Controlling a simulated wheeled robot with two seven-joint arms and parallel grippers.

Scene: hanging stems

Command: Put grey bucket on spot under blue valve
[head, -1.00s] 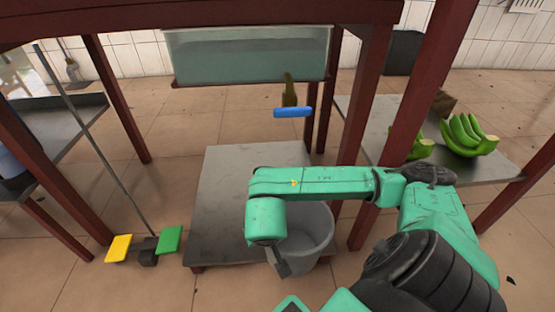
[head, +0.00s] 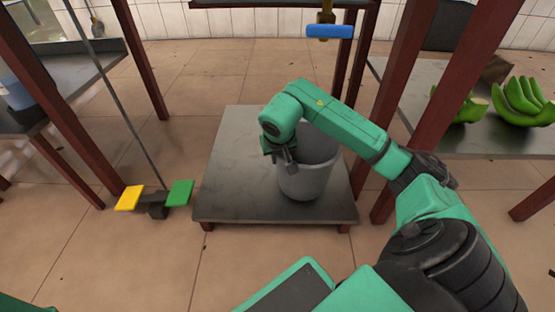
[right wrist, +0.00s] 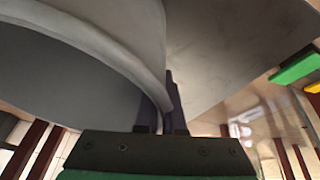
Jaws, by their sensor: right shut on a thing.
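The grey bucket (head: 308,180) is upright over the right part of a low metal platform (head: 240,150). Whether its base touches the platform I cannot tell. My right gripper (head: 284,158) is shut on the bucket's near-left rim. In the right wrist view the fingers (right wrist: 165,108) pinch the rim of the bucket (right wrist: 110,45). The blue valve (head: 330,31) hangs behind and above the bucket, slightly right of it in the picture. No marked spot shows; my arm and the bucket cover part of the platform. My left gripper is out of view.
Dark red posts (head: 450,85) stand right of the platform, close to my right arm. A side table (head: 480,140) holds green bananas (head: 525,100). A yellow pad (head: 130,198) and a green pad (head: 180,193) are at left. The platform's left part is clear.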

